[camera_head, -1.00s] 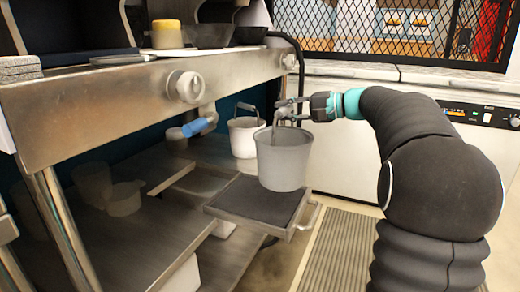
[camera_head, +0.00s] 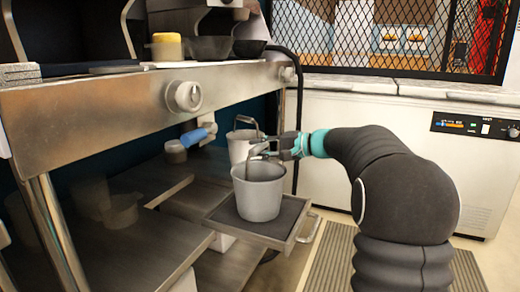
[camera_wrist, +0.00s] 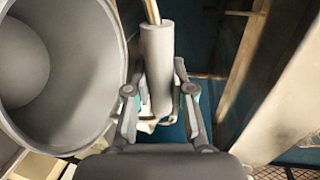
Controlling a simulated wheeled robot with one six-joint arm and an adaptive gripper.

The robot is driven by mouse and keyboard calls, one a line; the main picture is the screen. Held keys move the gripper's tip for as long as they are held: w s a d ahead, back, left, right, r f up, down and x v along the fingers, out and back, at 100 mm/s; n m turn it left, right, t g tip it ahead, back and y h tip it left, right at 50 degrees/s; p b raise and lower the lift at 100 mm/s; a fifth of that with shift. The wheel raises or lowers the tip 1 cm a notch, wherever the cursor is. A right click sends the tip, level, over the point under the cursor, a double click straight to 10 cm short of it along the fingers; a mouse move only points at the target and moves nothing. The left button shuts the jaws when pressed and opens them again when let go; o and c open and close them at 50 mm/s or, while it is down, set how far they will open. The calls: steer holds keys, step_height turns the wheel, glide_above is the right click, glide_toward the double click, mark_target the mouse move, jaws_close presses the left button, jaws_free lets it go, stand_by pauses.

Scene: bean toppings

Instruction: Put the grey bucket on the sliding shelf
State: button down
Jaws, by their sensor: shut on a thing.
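The grey bucket (camera_head: 258,192) is upright over the dark mat of the sliding shelf (camera_head: 282,238). Its base looks very near or on the mat; I cannot tell if it touches. My gripper (camera_head: 266,150) is shut on the bucket's raised handle, above its rim. In the wrist view my gripper (camera_wrist: 158,98) has the handle's grey grip (camera_wrist: 157,60) between its fingers, with the empty bucket (camera_wrist: 45,75) at the left. The shelf is pulled out, and its metal pull handle (camera_head: 310,229) shows at the right.
A second, pale bucket (camera_head: 242,142) stands behind the held one, partly hidden by it and my gripper. The steel counter (camera_head: 130,100) with a knob and a blue-handled valve (camera_head: 198,134) overhangs at the left. The floor has a ribbed mat (camera_head: 335,265) at the right.

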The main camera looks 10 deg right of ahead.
steer(key=shift+f, duration=0.1)
steer(key=c, duration=1)
jaws_free()
